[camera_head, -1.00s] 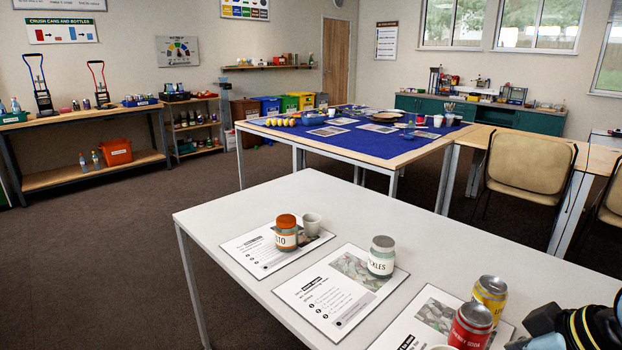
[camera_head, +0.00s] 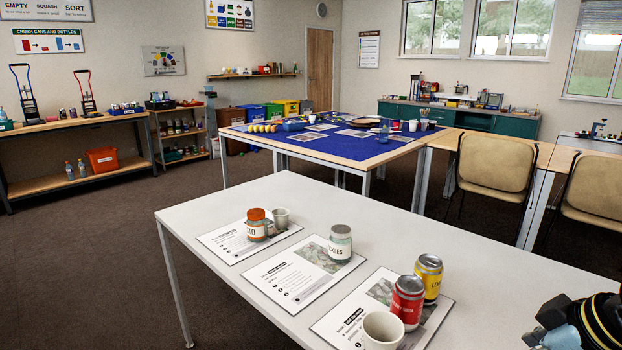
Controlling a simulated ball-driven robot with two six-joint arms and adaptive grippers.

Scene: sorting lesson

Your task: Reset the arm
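Part of my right arm shows at the lower right edge, beside the white table (camera_head: 215,215). Its gripper fingers are not visible. My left arm and gripper are out of view. On the table, an orange-lidded jar (camera_head: 256,225) and a small cup (camera_head: 281,217) stand on the left sheet (camera_head: 225,240). A red can (camera_head: 407,300), a yellow can (camera_head: 429,278) and a white cup (camera_head: 383,331) stand on the right sheet (camera_head: 345,320).
A blue-covered table (camera_head: 330,146) with bowls and sheets stands beyond. Two tan chairs (camera_head: 495,163) are at the right. A workbench (camera_head: 80,124) with can crushers and an orange bin (camera_head: 102,161) is at the left. Open carpet lies left of the white table.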

